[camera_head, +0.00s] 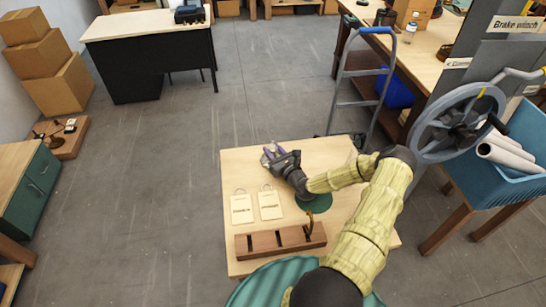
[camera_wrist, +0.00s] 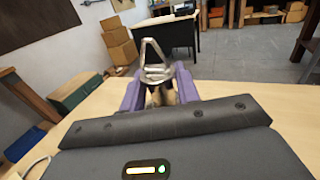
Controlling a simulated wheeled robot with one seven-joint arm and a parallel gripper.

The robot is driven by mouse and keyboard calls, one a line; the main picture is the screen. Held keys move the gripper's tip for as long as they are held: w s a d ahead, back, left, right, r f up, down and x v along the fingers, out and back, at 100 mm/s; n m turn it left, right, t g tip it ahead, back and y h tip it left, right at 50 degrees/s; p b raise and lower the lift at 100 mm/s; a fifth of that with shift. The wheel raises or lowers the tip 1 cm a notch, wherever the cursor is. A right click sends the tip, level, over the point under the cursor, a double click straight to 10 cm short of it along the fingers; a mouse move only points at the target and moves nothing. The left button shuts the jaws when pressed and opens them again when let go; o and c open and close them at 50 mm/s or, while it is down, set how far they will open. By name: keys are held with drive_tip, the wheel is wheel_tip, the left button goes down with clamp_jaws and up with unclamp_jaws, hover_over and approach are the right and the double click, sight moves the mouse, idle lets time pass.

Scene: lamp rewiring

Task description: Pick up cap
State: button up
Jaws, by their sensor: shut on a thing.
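My gripper (camera_head: 272,157) reaches over the far part of the wooden table (camera_head: 240,165). In the wrist view its two purple fingers (camera_wrist: 160,93) are shut on a silvery metal piece with a triangular loop (camera_wrist: 154,58), which I take to be the cap. The loop sticks up above the fingers, and a pale lower part shows between them. The fingers and the dark gripper body hide much of the piece. I cannot tell whether it touches the table.
Two labelled tags (camera_head: 241,209) lie on the table's left side. A slotted wooden block (camera_head: 266,242) lies near the front edge. A green disc (camera_head: 318,204) lies partly beneath my arm. A blue-handled cart (camera_head: 378,70) and a handwheel (camera_head: 460,122) stand to the right.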

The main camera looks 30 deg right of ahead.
wheel_tip(320, 180, up, 10)
drive_tip(key=shift+f+b, duration=0.25)
drive_tip(key=shift+b, duration=1)
drive_tip(key=shift+r, duration=0.3)
drive_tip(key=shift+r, duration=0.1)
